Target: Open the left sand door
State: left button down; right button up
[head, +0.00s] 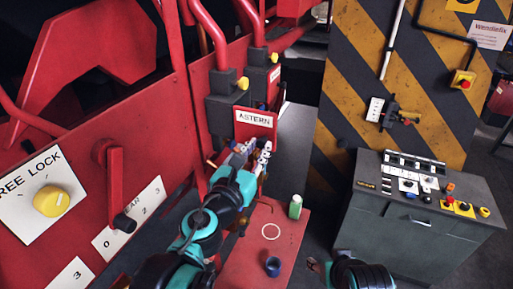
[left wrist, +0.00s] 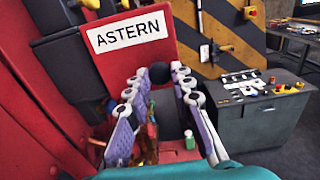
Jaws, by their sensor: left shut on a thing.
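My left gripper (head: 251,153) reaches up to just below the red plate with the white ASTERN label (head: 255,118). In the left wrist view its two pale, ribbed fingers (left wrist: 158,88) stand either side of a black round knob (left wrist: 158,75) under the label, and the gripper is shut on it. The knob's stem is hidden behind the fingers. No part in view can be made out for certain as the left sand door. My right gripper (head: 318,270) is at the bottom edge, mostly cut off, so its jaws cannot be judged.
A red table (head: 248,262) below holds a green cylinder (head: 295,206) and a dark blue cup (head: 273,266). A grey control console (head: 400,225) stands at right, before a striped wall (head: 345,95). Red machinery with a yellow FREE LOCK knob (head: 51,201) fills the left.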

pick_arm(q)
jog(key=shift+w+r, duration=0.1)
dwell(0.3)
jog(key=c, duration=1.3)
grip_release()
jog(key=shift+a, duration=0.1)
jog(key=v, duration=1.2)
